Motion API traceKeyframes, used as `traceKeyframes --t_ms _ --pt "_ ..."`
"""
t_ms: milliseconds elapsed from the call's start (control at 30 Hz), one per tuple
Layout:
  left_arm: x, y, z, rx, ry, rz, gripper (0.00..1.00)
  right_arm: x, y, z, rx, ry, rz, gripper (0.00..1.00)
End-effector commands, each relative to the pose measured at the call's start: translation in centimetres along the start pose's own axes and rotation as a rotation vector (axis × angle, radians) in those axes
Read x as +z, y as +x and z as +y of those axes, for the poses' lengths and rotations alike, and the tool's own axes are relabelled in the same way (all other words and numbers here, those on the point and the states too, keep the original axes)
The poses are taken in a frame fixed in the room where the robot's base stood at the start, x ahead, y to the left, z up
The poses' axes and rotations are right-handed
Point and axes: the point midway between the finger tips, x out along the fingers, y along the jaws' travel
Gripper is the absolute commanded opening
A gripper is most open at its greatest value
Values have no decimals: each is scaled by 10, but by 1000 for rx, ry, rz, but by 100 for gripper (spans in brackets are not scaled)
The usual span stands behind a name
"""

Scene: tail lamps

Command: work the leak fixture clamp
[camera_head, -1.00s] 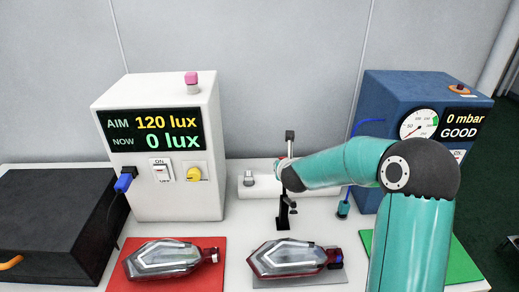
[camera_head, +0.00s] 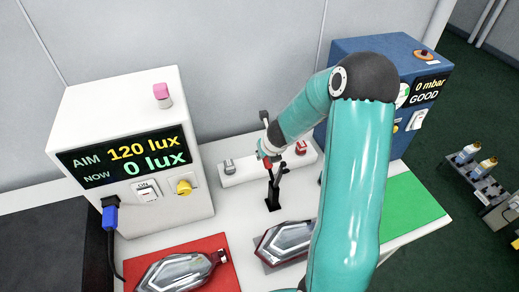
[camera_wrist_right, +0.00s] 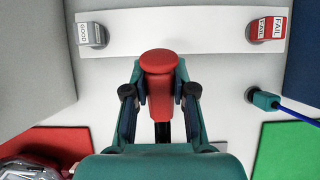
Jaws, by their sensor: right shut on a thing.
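The leak fixture clamp (camera_head: 273,197) stands on the table in the head view, with a black base and post. Its red handle (camera_wrist_right: 160,90) fills the middle of the right wrist view. My right gripper (camera_wrist_right: 160,92) is shut on this handle, one finger on each side; it also shows in the head view (camera_head: 266,155). A black end piece (camera_head: 264,116) rises above the gripper. My right forearm and the gripper hide part of the clamp. My left gripper is in neither view.
A white bar (camera_wrist_right: 190,32) behind the clamp carries GOOD and FAIL blocks. Lamps lie on a red mat (camera_head: 222,275) and a grey mat. A white lux box (camera_head: 80,120) stands left, a blue pressure box (camera_head: 350,50) right. A green mat (camera_head: 420,210) looks bare.

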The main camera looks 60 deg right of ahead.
Motion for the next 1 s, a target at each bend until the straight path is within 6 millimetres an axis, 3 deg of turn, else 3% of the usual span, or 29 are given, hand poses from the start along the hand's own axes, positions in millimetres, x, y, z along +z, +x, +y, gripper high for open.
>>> traceKeyframes --t_ms 233,267,400,767,1000 --pt "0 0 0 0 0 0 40 2 2 2 -1 0 -2 0" --pt "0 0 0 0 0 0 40 2 2 2 -1 0 -2 29" --pt "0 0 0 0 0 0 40 2 2 2 -1 -1 -1 52" --pt "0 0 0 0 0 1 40 1 0 3 0 -3 -1 52" --pt "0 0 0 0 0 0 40 2 -12 2 -2 -2 -3 52"
